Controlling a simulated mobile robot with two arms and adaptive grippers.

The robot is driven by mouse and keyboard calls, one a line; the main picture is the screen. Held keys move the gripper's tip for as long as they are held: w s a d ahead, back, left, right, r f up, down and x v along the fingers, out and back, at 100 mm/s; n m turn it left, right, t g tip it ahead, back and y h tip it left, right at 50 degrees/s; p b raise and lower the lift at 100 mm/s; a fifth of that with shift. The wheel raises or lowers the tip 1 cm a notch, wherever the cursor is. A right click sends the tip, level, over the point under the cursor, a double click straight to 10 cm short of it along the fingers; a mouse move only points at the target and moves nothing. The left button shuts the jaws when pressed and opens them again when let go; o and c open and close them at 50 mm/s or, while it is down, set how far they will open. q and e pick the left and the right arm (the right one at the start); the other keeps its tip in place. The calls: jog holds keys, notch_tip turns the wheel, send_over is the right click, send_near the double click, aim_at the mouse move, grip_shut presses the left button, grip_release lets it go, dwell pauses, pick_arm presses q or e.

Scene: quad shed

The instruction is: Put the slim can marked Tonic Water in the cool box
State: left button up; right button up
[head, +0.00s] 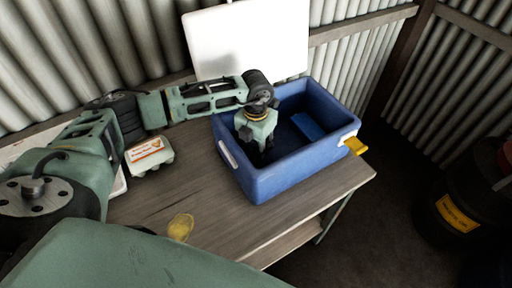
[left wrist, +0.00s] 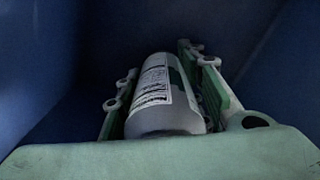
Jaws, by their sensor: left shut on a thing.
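The cool box (head: 285,175) is a blue open tub on the wooden table, with its white lid (head: 250,40) raised behind it. My left gripper (head: 262,152) reaches down inside the left part of the box; its fingertips are hidden in shadow in the head view. In the left wrist view my left gripper (left wrist: 160,95) is shut on a pale slim can (left wrist: 160,98) that lies between its fingers. The can's label has small print that I cannot read. Blue walls surround it. Whether the can touches the box floor I cannot tell. My right gripper is not in view.
A blue block (head: 307,126) lies inside the box at the right. A carton (head: 150,156) and a yellow disc (head: 180,228) are on the table. A black drum (head: 458,215) stands at the right.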

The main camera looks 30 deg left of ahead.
pick_arm(q)
jog(key=shift+f, duration=0.1)
jog(key=o, duration=1.2)
jog(key=shift+o, duration=0.8)
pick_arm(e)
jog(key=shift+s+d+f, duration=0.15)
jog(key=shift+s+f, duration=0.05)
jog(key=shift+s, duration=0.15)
pick_arm(q)
jog(key=shift+r, duration=0.2)
notch_tip(320, 180, up, 11)
jog(key=shift+b, duration=1.05)
jog(key=shift+r, duration=0.45)
jog(key=shift+s, duration=0.1)
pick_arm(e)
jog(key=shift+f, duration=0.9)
